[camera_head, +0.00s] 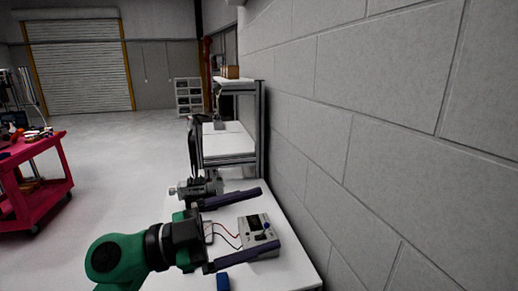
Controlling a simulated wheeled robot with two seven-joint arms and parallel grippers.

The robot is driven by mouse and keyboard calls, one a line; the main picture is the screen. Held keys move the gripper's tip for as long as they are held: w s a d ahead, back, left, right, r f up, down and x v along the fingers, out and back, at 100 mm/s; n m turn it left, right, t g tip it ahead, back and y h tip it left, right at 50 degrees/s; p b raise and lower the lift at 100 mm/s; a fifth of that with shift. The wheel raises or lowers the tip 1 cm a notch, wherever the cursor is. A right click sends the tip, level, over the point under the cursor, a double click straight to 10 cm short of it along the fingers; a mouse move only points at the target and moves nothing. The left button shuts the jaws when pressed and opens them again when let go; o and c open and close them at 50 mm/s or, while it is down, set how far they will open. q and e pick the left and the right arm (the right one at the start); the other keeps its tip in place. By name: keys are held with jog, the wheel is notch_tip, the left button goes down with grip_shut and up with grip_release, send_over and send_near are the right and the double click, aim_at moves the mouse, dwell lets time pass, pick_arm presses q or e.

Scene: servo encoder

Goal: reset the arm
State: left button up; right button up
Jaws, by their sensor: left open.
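My left gripper (238,228) comes in from the left on its green and black arm, over the white table (293,274). Its two dark fingers are spread wide apart and hold nothing. A grey box-shaped device (256,226) with a small dark panel lies on the table, seen between and beyond the fingers. Red and black wires (226,233) run from it to the left, toward a part mostly hidden by the gripper. My right gripper does not show.
A grey metal mechanism (205,188) stands at the table's far left edge. A small blue object (223,282) lies at the near edge. A block wall (400,130) closes off the right side. A shelf unit (228,160) stands behind; a red cart (38,185) is far left, with open floor between.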

pick_arm(q)
jog(key=w+a+f+n+t+y, duration=0.1)
jog(key=w+a+n+t+y, duration=0.45)
jog(key=a+n+t, duration=0.3)
jog(key=w+a+n+t+y, duration=0.4)
jog(key=a+n+t+y, duration=0.3)
jog(key=n+t, duration=0.15)
jog(key=a+f+n+g+y, duration=0.2)
jog(key=a+f+n+y, duration=0.15)
jog(key=f, duration=0.35)
jog(key=a+f+n+g+y, duration=0.2)
jog(key=a+f+g+y, duration=0.15)
jog(key=f, duration=0.35)
jog(key=s+f+m+g, duration=0.2)
jog(key=s+f+g, duration=0.5)
jog(key=s+f, duration=0.45)
jog(key=s+f+m+g, duration=0.2)
jog(key=s+f+g, duration=0.55)
jog(key=f, duration=0.65)
jog(key=s+f+b, duration=0.3)
jog(key=f, duration=1.2)
jog(key=s+f+b, duration=0.2)
jog(key=f+b, duration=0.1)
jog(key=f, duration=1.2)
jog(key=s+a+f+g+b, duration=0.1)
jog(key=s+f+b, duration=0.3)
jog(key=s+f, duration=1.1)
jog(key=shift+s+a+f, duration=0.2)
jog(key=shift+s+a, duration=0.15)
jog(key=shift+a, duration=0.35)
